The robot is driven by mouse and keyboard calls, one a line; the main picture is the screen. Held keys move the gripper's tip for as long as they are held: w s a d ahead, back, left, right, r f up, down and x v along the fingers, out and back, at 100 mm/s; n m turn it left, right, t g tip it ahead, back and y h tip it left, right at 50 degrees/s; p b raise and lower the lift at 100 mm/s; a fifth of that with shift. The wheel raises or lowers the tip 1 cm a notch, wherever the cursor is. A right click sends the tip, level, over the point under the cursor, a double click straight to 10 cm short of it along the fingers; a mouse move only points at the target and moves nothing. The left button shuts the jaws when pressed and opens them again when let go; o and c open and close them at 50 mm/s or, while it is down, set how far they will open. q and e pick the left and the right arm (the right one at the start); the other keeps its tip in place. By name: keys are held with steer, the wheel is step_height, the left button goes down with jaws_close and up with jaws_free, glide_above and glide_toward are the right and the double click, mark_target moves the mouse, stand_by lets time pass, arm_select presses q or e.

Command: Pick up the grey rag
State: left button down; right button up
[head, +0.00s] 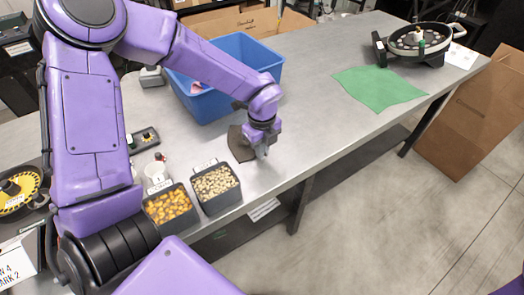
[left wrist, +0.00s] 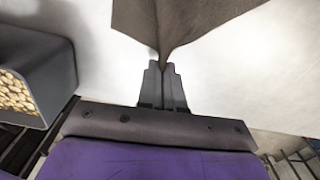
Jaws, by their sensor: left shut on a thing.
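The grey rag (head: 239,143) is a dark grey-brown cloth on the metal table, just in front of the blue bin in the head view. My left gripper (head: 262,153) is at its right edge. In the left wrist view the fingers (left wrist: 163,72) are shut on a pinched corner of the rag (left wrist: 180,22), and the cloth spreads out beyond the fingertips. Whether the rest of the rag is off the table I cannot tell. My right gripper is not in view.
A blue bin (head: 273,68) stands behind the rag. Grey tubs of pale seeds (head: 216,184) and orange seeds (head: 168,206) stand close to the left. A green cloth (head: 378,88) and a round device (head: 420,38) are at the right. The table between is clear.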

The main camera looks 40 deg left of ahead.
arm_select(q)
step_height(320, 180, up, 10)
steer(key=p, duration=0.6)
